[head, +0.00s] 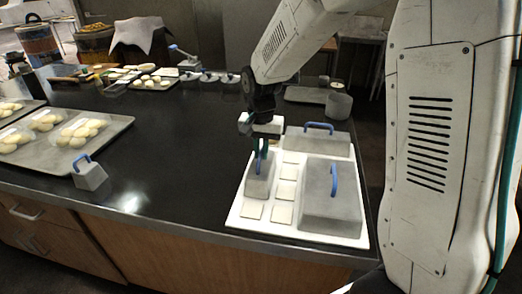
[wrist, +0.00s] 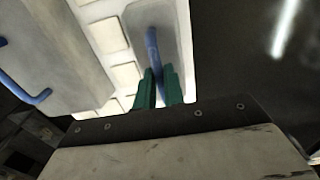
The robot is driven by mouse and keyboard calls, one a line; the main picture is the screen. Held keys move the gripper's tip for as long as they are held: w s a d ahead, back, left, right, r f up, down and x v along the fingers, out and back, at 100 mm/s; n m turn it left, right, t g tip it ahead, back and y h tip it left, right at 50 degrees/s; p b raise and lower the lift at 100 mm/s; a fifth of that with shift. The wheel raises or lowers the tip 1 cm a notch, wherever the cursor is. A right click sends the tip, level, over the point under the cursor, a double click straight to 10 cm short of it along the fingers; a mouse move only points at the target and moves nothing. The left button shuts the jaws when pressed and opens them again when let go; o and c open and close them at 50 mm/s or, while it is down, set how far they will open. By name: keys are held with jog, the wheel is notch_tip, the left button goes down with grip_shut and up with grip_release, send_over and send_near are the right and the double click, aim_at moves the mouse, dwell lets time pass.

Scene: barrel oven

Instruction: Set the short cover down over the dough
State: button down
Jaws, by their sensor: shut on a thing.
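My gripper (head: 262,148), with green fingers, is at the left part of a white board (head: 240,221). It is shut on the blue handle of a narrow grey cover (head: 258,185). In the wrist view the handle (wrist: 153,45) runs between the two fingertips (wrist: 158,88), above the grey cover (wrist: 176,20). I cannot tell whether this cover touches the board or hangs just above it. No dough shows under it. A smaller grey cover with a blue handle (head: 90,177) stands alone on the counter at left. Pale dough balls (head: 80,131) lie on a tray at left.
On the board are a large grey cover (head: 331,205) at right, another cover (head: 325,143) at the back and several pale square pads (head: 283,213). A grey cup (head: 338,106) stands behind the board. The dark counter (head: 180,150) left of the board is mostly clear.

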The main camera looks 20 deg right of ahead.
jog(key=c, duration=1.5)
grip_release()
jog(key=shift+f, duration=0.1)
notch_tip(320, 180, up, 12)
jog(key=s+d+r+n+t, duration=0.1)
jog(key=s+n, duration=0.5)
jog(key=s, duration=2.3)
jog(key=shift+d+r+n, duration=0.4)
jog(key=shift+d+r, duration=0.25)
jog(key=shift+d, duration=0.35)
